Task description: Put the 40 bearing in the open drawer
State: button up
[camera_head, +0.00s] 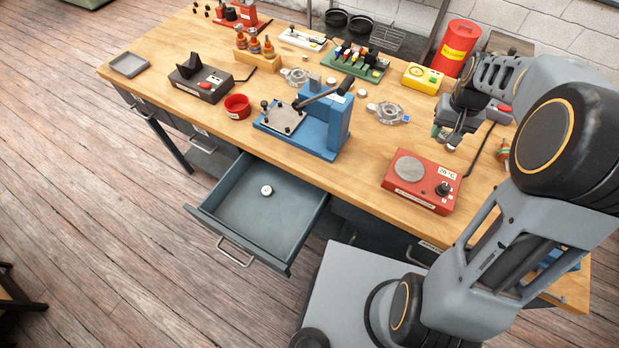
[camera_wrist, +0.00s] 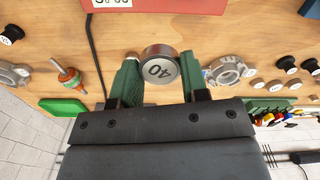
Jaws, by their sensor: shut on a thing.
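The 40 bearing (camera_wrist: 160,66) is a short metal cylinder with "40" on its face, upside down in the wrist view. My gripper (camera_wrist: 160,75) has green fingers shut on its two sides. In the head view my gripper (camera_head: 447,138) is over the right part of the bench, behind the red heater box; I cannot make out the bearing clearly there. The open drawer (camera_head: 240,218) is grey-blue and pulled out below the bench front, left of and well away from my gripper. One small pale round part (camera_head: 266,190) lies in it.
The red heater box (camera_head: 422,181) with a round plate stands near the bench's front edge. A blue press (camera_head: 325,120) stands behind the drawer, with a red bowl (camera_head: 237,106) left of it. A red canister (camera_head: 457,45) and yellow box (camera_head: 422,78) are at the back.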

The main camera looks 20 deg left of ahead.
aim_at(281, 221)
jog(key=u, duration=0.05)
jog(key=k, duration=1)
jog(key=u, duration=2.2)
jog(key=i, duration=1.15)
jog(key=z, duration=1.65)
